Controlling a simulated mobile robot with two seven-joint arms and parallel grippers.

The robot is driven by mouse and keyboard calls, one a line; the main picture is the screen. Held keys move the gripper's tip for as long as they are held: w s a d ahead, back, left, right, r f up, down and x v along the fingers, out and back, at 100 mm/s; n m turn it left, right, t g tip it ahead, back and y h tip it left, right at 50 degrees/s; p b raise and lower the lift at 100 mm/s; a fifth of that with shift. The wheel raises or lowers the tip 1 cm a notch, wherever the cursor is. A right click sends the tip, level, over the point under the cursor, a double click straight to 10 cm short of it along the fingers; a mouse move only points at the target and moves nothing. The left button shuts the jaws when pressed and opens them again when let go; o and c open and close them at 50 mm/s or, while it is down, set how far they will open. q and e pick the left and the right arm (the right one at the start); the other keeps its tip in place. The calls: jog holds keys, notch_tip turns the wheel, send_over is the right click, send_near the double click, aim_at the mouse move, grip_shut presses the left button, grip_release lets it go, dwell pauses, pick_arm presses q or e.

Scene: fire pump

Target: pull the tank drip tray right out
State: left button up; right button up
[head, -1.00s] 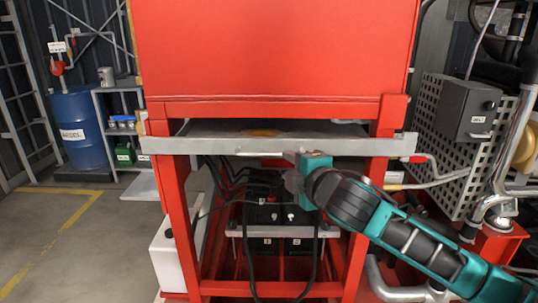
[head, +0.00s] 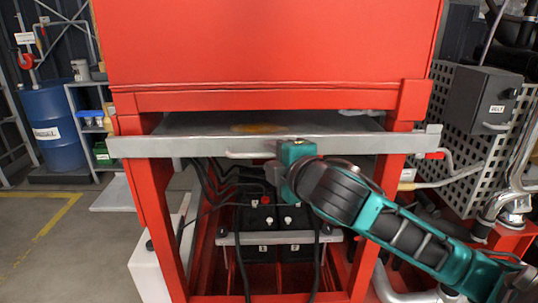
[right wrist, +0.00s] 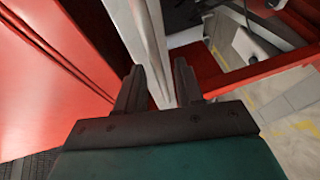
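The tank drip tray (head: 185,146) is a wide, flat grey tray under the red tank. Its front rail spans the stand, and a brownish stain (head: 258,128) lies on its top. A thin bar handle (head: 245,154) is on the front. My right gripper (head: 276,169) is at the right end of this handle, hiding that end. In the right wrist view my right gripper (right wrist: 158,75) has its two fingers apart, with a pale grey strip of the tray (right wrist: 157,60) running between them. Any contact is unclear. My left gripper is not in view.
The red stand (head: 152,195) frames the tray on both sides. Batteries (head: 262,215) with black cables sit below. A grey box (head: 490,102) on a perforated panel and pipes are close on the right. Open floor (head: 25,225) lies at the left.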

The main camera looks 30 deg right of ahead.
jog(key=shift+w, duration=0.1)
jog(key=shift+c, duration=0.5)
grip_shut()
dwell(1.0)
